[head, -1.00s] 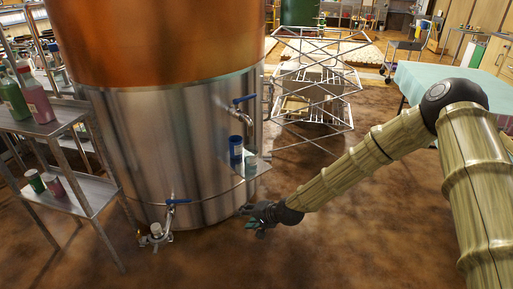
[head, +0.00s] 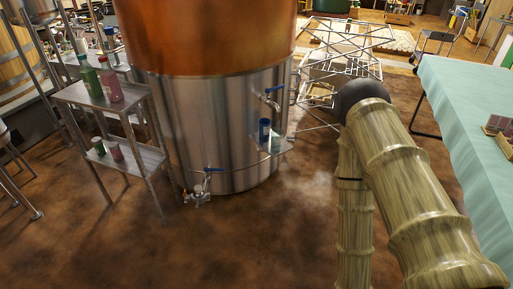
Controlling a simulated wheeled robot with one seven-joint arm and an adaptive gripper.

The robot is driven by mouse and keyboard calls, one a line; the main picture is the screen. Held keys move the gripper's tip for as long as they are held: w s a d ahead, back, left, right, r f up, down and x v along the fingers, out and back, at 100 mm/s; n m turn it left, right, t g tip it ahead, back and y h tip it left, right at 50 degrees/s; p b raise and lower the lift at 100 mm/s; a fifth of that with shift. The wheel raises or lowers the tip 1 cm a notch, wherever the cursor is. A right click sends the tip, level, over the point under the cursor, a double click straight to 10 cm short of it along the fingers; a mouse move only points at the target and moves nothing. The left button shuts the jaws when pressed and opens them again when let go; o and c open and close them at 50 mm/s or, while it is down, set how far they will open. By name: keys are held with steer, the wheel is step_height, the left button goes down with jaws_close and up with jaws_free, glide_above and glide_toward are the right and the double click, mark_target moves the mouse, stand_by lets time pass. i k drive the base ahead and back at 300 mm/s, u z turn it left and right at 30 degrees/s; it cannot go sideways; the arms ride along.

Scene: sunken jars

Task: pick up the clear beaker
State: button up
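A small, pale, see-through vessel (head: 277,143), which looks like the clear beaker, stands on a small ledge on the side of the big metal tank. It is small in the head view, so its details are hard to make out. A blue cup (head: 264,131) stands just left of it. My gripper is out of view; my forearm runs down past the bottom edge, right of the tank. I cannot see whether the gripper is open or holds anything.
The copper-and-steel tank (head: 225,125) has taps, one (head: 203,190) low at its front. A metal shelf (head: 135,158) with several bottles and jars stands left. A cloth-covered table (head: 455,110) is at right. The brown floor (head: 240,245) in front is clear.

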mark_target(277, 138)
steer(key=u, duration=0.4)
steer(key=k, duration=0.9)
steer(key=u, duration=1)
steer(key=i, duration=3.2)
steer(key=z, duration=1.1)
steer(key=i, duration=0.8)
steer(key=z, duration=1.4)
steer(key=i, duration=0.45)
steer(key=z, duration=0.3)
